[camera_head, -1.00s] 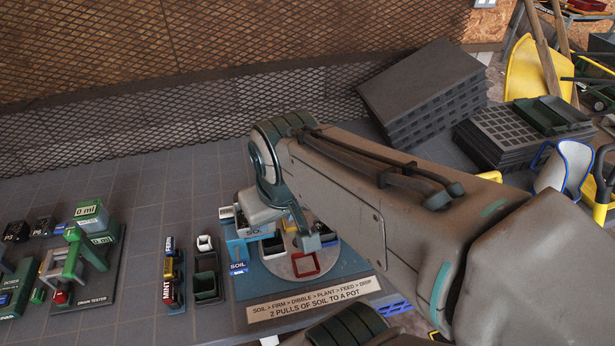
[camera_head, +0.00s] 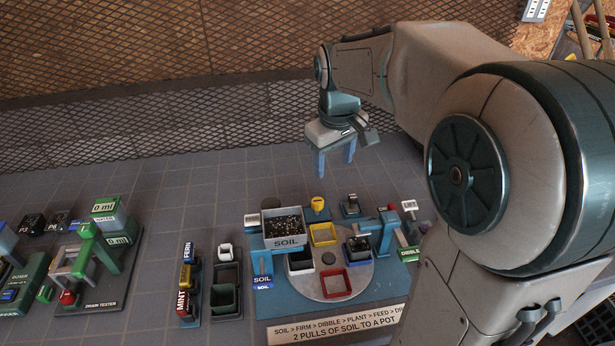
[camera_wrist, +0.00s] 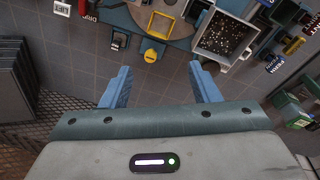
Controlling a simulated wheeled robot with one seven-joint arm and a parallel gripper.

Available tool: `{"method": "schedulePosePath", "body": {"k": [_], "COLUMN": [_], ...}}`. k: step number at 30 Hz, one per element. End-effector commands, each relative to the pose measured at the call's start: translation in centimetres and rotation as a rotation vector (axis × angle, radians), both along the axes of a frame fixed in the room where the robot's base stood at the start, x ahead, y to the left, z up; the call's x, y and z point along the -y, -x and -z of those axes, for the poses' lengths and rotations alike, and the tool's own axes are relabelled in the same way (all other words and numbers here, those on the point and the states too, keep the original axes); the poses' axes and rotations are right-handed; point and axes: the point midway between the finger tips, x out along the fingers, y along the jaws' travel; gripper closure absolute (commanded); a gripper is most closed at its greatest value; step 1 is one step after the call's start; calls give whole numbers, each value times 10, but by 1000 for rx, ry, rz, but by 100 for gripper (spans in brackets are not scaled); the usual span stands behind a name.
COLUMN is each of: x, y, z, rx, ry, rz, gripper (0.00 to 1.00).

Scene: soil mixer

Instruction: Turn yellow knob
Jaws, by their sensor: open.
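The yellow knob (camera_head: 318,201) stands on a small blue base at the back edge of the soil station, behind the yellow square frame. It also shows in the wrist view (camera_wrist: 151,56), just ahead of the gap between the fingers. My gripper (camera_head: 335,160) is open and empty, with its blue fingers pointing down. It hangs above and behind the knob, clear of it. Both fingers show in the wrist view (camera_wrist: 160,88), spread apart.
The round turntable (camera_head: 309,281) carries a yellow frame (camera_head: 323,235), a red frame (camera_head: 336,284) and a dark pot. A soil hopper (camera_head: 285,229) stands left of the knob. A mesh wall (camera_head: 150,131) rises behind. Black trays (camera_wrist: 17,85) are stacked at the wrist view's left.

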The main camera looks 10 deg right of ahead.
Motion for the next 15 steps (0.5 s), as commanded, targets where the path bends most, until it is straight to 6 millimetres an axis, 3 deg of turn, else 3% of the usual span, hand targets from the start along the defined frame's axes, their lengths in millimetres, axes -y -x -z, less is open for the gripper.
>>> {"method": "schedulePosePath", "body": {"k": [1, 6, 10, 15], "x": [0, 0, 0, 2], "y": [-21, -78, -114, -142], "z": [21, 62, 94, 122], "rx": [-22, -78, -113, -140], "ry": [3, 10, 6, -2], "rz": [-37, -167, -253, -326], "gripper": [44, 44, 44, 44]}}
